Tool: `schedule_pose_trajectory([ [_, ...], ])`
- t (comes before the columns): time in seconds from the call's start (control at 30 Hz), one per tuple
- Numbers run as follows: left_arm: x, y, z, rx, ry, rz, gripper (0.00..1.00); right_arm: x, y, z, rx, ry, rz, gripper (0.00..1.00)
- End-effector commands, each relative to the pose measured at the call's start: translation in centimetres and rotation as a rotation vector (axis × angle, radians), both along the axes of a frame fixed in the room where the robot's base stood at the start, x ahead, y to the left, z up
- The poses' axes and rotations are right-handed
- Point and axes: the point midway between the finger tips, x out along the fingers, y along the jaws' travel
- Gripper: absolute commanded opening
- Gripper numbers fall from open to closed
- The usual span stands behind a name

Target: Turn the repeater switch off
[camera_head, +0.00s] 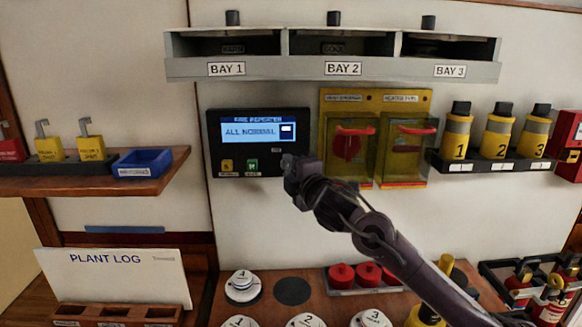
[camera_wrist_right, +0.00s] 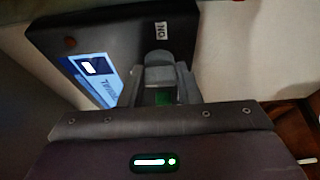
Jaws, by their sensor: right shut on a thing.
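The black fire repeater panel (camera_head: 214,145) hangs on the wall, its blue screen (camera_head: 250,133) reading "ALL NORMAL". The panel also shows in the right wrist view (camera_wrist_right: 122,28), with a small white label reading "ON" (camera_wrist_right: 161,30) beyond my fingers. My right gripper (camera_head: 289,164) is at the panel's lower right corner. In the right wrist view its fingers (camera_wrist_right: 166,78) are closed together against the panel face. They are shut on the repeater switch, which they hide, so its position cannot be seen. My left gripper is not in view.
A yellow button (camera_head: 227,165) and a green button (camera_head: 252,165) sit left of my gripper. Clear yellow covers (camera_head: 408,150) over red handles are close on the right. The bay shelf (camera_head: 340,72) is above; a wooden counter (camera_head: 265,315) with round parts is below.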

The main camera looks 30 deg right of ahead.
Motion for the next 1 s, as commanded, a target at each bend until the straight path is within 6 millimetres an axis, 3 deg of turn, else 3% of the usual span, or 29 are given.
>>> schedule_pose_trajectory([
  [0.47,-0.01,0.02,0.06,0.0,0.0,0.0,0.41,0.02,0.08,-0.15,-0.012,0.01,0.002,0.07],
  [0.5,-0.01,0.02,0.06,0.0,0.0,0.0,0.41,0.02,0.08,-0.15,-0.012,0.01,0.002,0.35],
  [0.63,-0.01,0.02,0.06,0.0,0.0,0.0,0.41,0.02,0.06,-0.12,-0.011,0.009,0.001,0.51],
  [1.0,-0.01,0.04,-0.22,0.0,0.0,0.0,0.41,-0.56,0.07,-0.18,-0.01,0.008,0.0,0.51],
])
